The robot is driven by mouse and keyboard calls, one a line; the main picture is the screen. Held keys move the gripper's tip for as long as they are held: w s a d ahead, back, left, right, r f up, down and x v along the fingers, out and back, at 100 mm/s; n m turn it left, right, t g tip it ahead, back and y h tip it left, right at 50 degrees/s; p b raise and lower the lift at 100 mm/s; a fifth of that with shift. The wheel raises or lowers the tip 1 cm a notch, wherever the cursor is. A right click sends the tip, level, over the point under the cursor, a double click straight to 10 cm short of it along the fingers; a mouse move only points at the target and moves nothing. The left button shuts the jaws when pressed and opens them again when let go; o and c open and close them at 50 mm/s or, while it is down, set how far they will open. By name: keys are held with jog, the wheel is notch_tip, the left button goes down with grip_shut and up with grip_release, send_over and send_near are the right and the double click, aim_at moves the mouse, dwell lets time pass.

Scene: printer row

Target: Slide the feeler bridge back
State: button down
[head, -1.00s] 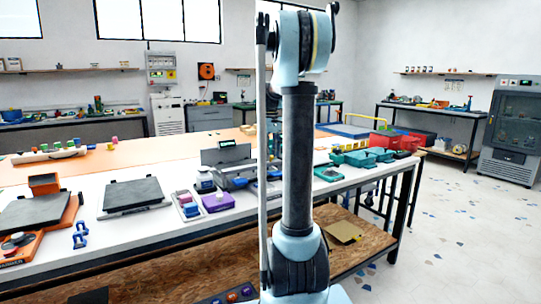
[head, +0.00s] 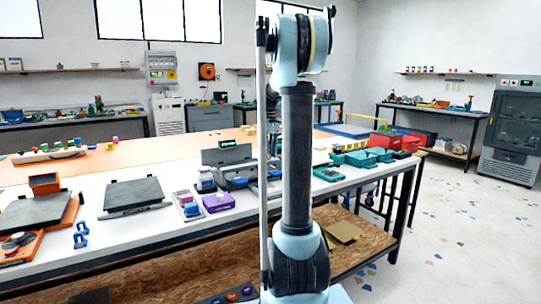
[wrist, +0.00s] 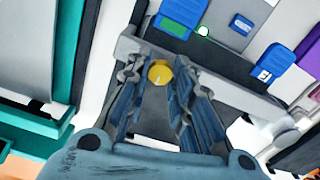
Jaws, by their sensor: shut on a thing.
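In the wrist view, a light grey bar, which looks like the feeler bridge (wrist: 240,92), runs slantwise across a dark grey bed. A round yellow knob (wrist: 160,73) stands at the bar's upper left part. My gripper (wrist: 160,82) has its two ribbed fingers on either side of the knob and is shut on it. The exact contact is hard to see from here. In the head view, my own arm hides the gripper and the bridge. A grey machine with a small green display (head: 228,146) shows just left of the arm on the white table.
Blue blocks (wrist: 183,12) and a purple block (wrist: 308,52) lie beyond the bar in the wrist view. Teal trays (head: 360,158) stand on the right.

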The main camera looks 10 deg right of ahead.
jog(key=w+a, duration=0.3)
jog(key=w, duration=0.7)
jog(key=w+a, duration=0.3)
jog(key=w, duration=0.7)
jog(key=shift+a, duration=0.2)
jog(key=c, duration=1.4)
grip_release()
jog(key=shift+w, duration=0.1)
jog(key=shift+o, duration=0.2)
notch_tip(320, 180, up, 12)
jog(key=shift+f, duration=0.1)
